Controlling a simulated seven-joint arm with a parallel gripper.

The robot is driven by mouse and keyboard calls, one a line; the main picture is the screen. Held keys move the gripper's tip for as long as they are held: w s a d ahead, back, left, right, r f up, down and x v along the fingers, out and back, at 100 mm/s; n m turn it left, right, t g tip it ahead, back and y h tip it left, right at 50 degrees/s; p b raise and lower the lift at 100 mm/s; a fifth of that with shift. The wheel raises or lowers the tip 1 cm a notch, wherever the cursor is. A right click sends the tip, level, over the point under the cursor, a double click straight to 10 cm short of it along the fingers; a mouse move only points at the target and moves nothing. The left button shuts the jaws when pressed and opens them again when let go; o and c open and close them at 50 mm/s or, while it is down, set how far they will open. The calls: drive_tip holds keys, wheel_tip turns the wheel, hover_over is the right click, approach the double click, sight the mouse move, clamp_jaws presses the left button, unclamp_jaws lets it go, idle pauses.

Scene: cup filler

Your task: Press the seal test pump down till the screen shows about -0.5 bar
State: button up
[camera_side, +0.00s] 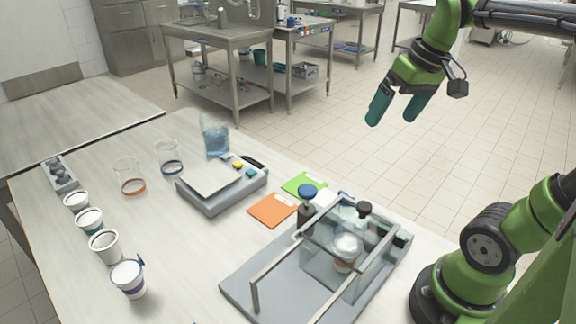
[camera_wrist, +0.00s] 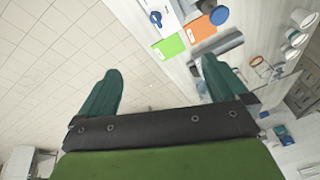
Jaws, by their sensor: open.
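A grey station (camera_side: 240,288) with a clear-walled chamber (camera_side: 325,262) stands at the front right of the table. A white-lidded cup (camera_side: 346,252) is inside the chamber. A dark upright part with a blue round top (camera_side: 308,191) stands at its back left corner; it looks like the pump. A black knob (camera_side: 364,208) stands at the back of the chamber. No screen reading is legible. My gripper (camera_side: 397,110) is open and empty, high above the floor beyond the table, well away from the station. In the wrist view my gripper (camera_wrist: 160,70) has nothing between its fingers.
A grey scale (camera_side: 222,194) with coloured buttons is mid-table, beside orange (camera_side: 273,210) and green (camera_side: 304,185) cards. A blue-filled jug (camera_side: 215,138) and two glass beakers stand behind. Several cups (camera_side: 128,277) line the left. Air between my gripper and the station looks clear.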

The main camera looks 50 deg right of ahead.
drive_tip(key=a+f+t+y, duration=0.1)
drive_tip(key=a+f+t, duration=0.2)
drive_tip(key=a, duration=0.9)
drive_tip(key=shift+s+f+t+y, duration=0.3)
drive_tip(key=shift+f, duration=0.35)
drive_tip(key=shift+c, duration=0.2)
